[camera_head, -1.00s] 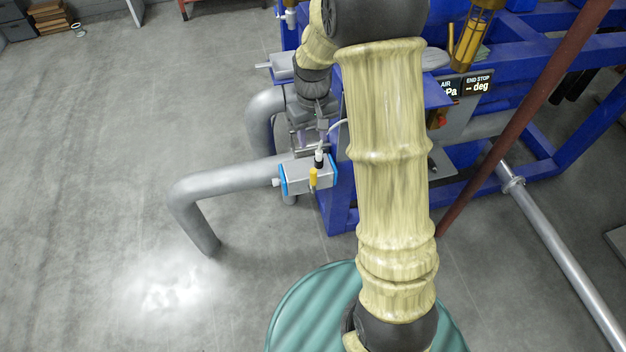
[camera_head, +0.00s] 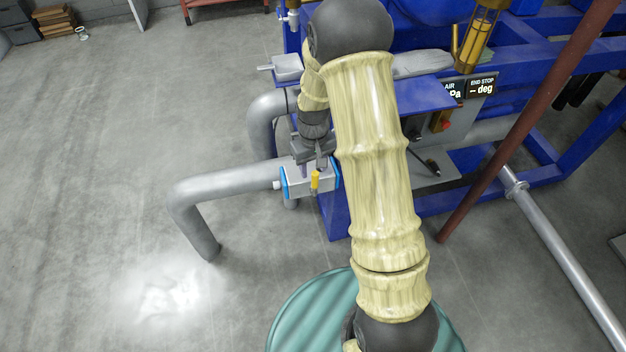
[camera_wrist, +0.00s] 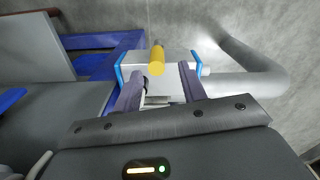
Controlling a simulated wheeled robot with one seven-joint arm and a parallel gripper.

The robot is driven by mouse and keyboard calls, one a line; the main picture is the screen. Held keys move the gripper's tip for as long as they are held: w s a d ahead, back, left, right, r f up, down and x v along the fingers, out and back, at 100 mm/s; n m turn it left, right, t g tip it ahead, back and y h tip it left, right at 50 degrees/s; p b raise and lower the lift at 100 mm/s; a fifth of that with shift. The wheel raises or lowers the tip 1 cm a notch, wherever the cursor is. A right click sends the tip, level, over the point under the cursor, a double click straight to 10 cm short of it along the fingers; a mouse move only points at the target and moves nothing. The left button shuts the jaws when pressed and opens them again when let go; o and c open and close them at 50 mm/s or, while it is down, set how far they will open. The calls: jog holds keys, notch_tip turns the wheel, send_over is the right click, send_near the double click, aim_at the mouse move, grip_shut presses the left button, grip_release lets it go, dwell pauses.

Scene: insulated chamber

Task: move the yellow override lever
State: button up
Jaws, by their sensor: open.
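The yellow override lever (camera_head: 315,180) sticks up from a silver box with blue end caps (camera_head: 296,184) on the grey pipe. In the wrist view the lever (camera_wrist: 157,59) lies between the lines of my two fingers, around and just beyond their tips. My gripper (camera_head: 314,166) is at the back edge of the box, close behind the lever. Its fingers are apart in the wrist view (camera_wrist: 160,76), with nothing held between them. Whether a finger touches the lever or the box cannot be told. The gripper hides the back of the box.
The blue frame (camera_head: 337,215) stands right of the box. The grey pipe (camera_head: 225,182) runs left and bends down to the floor. Open floor (camera_head: 110,170) lies left.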

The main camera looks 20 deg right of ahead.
aim_at(315, 179)
jog(key=f, duration=0.4)
jog(key=shift+d+f+b, duration=0.3)
jog(key=shift+d+b, duration=0.05)
jog(key=shift+a+f, duration=0.1)
jog(key=shift+f, duration=0.5)
grip_shut()
